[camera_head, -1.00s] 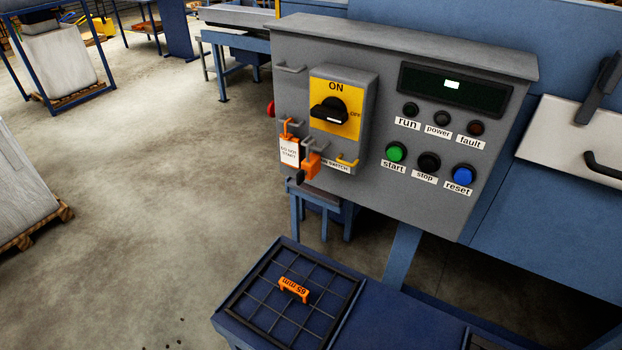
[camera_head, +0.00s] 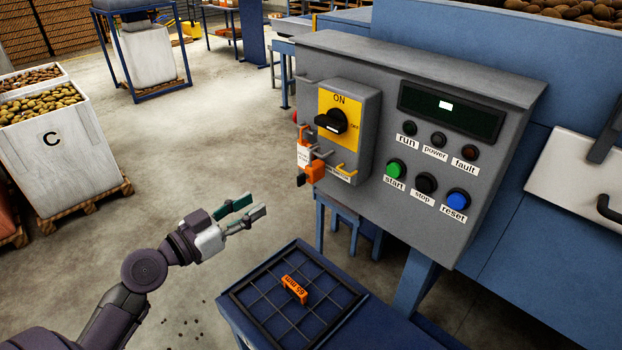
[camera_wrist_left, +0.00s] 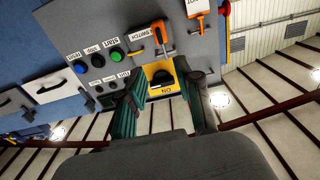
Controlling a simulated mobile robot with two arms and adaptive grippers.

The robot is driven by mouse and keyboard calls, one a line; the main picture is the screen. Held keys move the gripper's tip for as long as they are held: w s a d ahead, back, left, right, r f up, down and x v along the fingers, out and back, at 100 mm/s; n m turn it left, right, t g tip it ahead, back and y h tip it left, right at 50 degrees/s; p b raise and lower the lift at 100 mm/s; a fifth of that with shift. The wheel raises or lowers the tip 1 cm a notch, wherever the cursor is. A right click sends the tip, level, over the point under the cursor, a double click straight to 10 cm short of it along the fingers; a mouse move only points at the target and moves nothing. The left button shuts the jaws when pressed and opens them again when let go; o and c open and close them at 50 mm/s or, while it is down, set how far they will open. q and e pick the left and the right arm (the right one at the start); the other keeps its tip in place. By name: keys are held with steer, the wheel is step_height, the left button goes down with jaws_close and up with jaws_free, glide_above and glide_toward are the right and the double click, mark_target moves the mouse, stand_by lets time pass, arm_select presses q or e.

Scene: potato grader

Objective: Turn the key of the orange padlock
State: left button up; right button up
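The orange padlock (camera_head: 315,171) hangs at the lower left of the yellow ON/OFF switch box (camera_head: 352,158) on the grey control panel. A small dark piece, perhaps the key, sticks out at its left; it is too small to be sure. In the left wrist view an orange body, apparently the padlock (camera_wrist_left: 163,41), shows above and between the fingers. My left gripper (camera_head: 256,206) is open and empty, left of and below the padlock, clear of the panel. Its green fingers stand apart in the wrist view (camera_wrist_left: 163,108). My right gripper is not in view.
The panel has a black rotary switch (camera_head: 331,122), a yellow hook (camera_head: 347,171), and green, black and blue buttons. An orange-white tag (camera_head: 303,150) hangs beside the padlock.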

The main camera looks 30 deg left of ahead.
arm_select(q)
steer(key=p, duration=0.3)
glide_toward(297, 178)
steer(key=w, duration=0.1)
steer(key=p+x, duration=0.2)
steer(key=x, duration=0.5)
steer(key=shift+w+d+r+p, duration=0.15)
steer(key=shift+w+d+p, duration=0.15)
steer(key=shift+p, duration=0.1)
steer(key=shift+w+d, duration=0.2)
steer(key=shift+w, duration=0.3)
jaws_close()
